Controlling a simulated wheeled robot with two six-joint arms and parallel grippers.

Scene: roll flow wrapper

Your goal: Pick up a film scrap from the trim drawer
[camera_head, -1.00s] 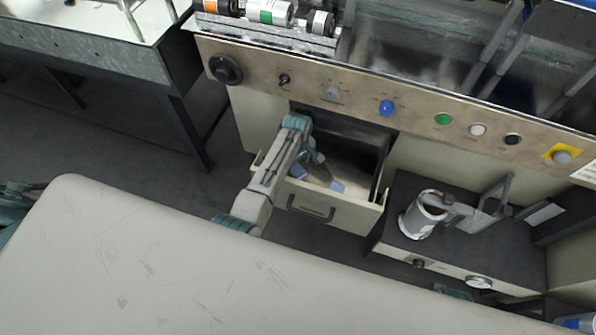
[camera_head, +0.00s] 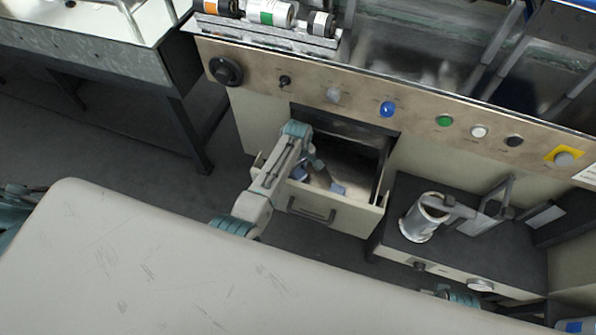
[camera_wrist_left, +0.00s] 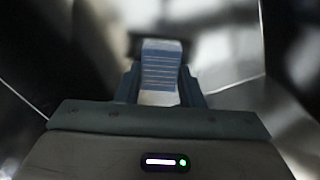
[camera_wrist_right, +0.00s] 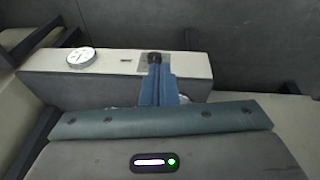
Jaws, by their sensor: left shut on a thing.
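The trim drawer (camera_head: 335,215) is pulled open below the machine panel. My left gripper (camera_head: 323,178) reaches down into it from the left. In the left wrist view my left gripper (camera_wrist_left: 160,85) is shut on a blue film scrap (camera_wrist_left: 161,62) with pale lines, held between its two fingers. In the head view a blue piece (camera_head: 338,188) shows at the fingertips, and another bluish piece (camera_head: 300,173) lies partly behind the arm. My right gripper (camera_wrist_right: 158,88) is shut and empty, in front of a black knob (camera_wrist_right: 155,57).
A black-topped unit (camera_head: 470,240) with a metal cup (camera_head: 422,218) stands right of the drawer. A panel (camera_head: 420,110) with several buttons runs above the drawer. A metal table (camera_head: 110,50) stands at the left.

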